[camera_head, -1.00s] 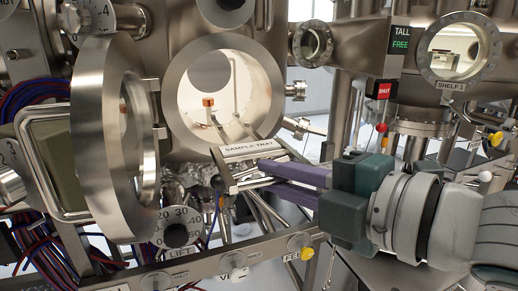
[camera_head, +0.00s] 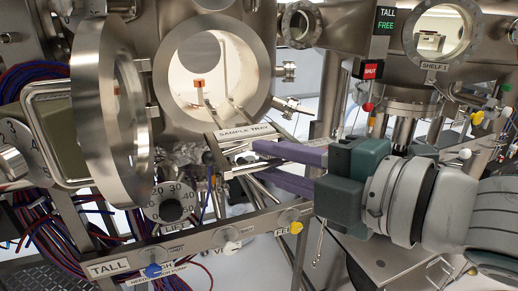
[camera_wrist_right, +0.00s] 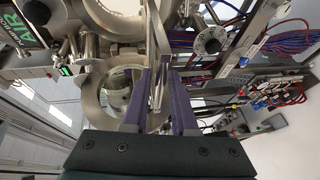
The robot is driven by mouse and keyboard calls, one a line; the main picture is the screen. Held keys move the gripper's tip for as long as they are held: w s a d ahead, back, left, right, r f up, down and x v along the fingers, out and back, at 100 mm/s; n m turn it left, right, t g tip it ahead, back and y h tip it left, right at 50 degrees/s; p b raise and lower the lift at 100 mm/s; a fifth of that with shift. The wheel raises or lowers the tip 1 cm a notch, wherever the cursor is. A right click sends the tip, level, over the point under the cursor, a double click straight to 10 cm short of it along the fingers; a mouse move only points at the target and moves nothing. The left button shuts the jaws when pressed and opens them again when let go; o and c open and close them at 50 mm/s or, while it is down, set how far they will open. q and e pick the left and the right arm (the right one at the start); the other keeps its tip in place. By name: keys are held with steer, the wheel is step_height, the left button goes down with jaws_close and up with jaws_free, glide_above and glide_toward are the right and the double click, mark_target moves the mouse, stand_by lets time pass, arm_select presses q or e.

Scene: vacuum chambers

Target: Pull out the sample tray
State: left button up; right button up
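The sample tray (camera_head: 246,132) is a metal piece with a white "SAMPLE TRAY" label, in front of the lower edge of the open round chamber port (camera_head: 180,110). My right gripper (camera_head: 252,162) reaches in from the right with its two purple fingers at the tray's front. In the right wrist view the fingers (camera_wrist_right: 159,75) lie on either side of a thin metal part of the tray and look shut on it. The exact contact is partly hidden. My left gripper is not in view.
A thick open round door (camera_head: 88,110) stands left of the port. An orange piece (camera_head: 199,84) shows inside the chamber. Below runs a metal rail with several knobs (camera_head: 227,234). Cables (camera_head: 50,215) hang at the left. A "SHELF 1" port (camera_head: 440,35) is at upper right.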

steer(key=b+v, duration=0.2)
steer(key=v, duration=0.8)
